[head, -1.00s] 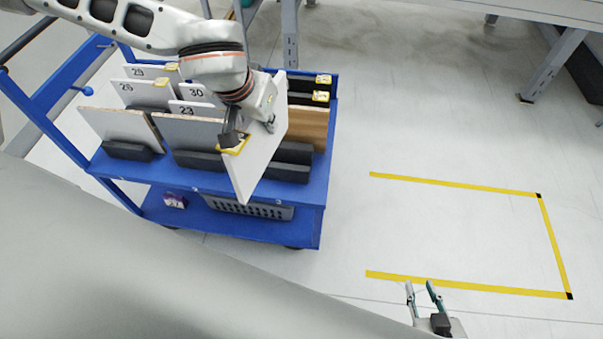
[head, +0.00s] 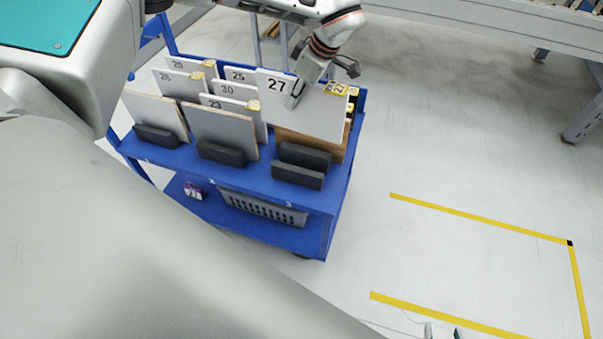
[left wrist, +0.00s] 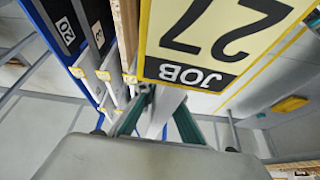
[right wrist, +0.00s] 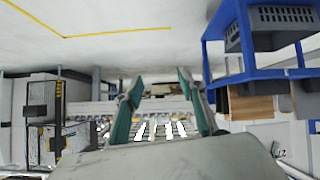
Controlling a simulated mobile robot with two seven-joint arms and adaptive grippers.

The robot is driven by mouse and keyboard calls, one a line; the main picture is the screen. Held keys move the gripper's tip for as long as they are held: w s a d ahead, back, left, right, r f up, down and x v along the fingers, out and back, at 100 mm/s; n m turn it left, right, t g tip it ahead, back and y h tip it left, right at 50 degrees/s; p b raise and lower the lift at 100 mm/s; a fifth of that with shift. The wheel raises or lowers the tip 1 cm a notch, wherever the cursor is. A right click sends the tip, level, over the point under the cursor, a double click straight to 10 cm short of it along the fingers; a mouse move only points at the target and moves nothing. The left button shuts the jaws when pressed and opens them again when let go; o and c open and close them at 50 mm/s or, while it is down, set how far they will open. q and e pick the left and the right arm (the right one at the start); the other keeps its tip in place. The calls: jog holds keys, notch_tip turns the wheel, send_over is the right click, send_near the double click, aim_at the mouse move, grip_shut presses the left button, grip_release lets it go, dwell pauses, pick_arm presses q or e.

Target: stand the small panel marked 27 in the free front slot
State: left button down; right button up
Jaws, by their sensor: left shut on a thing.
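The small panel marked 27 (head: 285,112) is light grey and hangs nearly upright over the right column of the blue cart. My left gripper (head: 328,80) is shut on its upper right part, beside the yellow label. The left wrist view shows the label, JOB 27 (left wrist: 215,40), very close. The front slot in column 3, between two black blocks (head: 297,175), is empty. The panel's lower edge is above these blocks, in front of a brown panel (head: 340,147). My right gripper (right wrist: 160,100) is open and empty, away from the cart; its tips barely enter the head view.
The blue cart (head: 265,183) holds several panels to the left, including a grey front one (head: 222,128) in column 2. A grey basket (head: 262,208) sits on the lower shelf. Yellow floor tape (head: 480,217) marks open floor to the right.

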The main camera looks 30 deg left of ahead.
pick_arm(q)
jog(key=shift+n, duration=0.5)
jog(key=shift+w+f+b, duration=0.15)
jog(key=shift+f+b, duration=1.95)
jog(key=shift+f, duration=8)
jog(key=shift+r, duration=0.1)
pick_arm(e)
jog(key=f, duration=0.1)
jog(key=d+f, duration=0.1)
jog(key=shift+w+f, duration=0.1)
jog(key=shift+f, duration=0.25)
pick_arm(q)
jog(key=c, duration=2.1)
grip_release()
pick_arm(e)
jog(key=shift+f, duration=0.1)
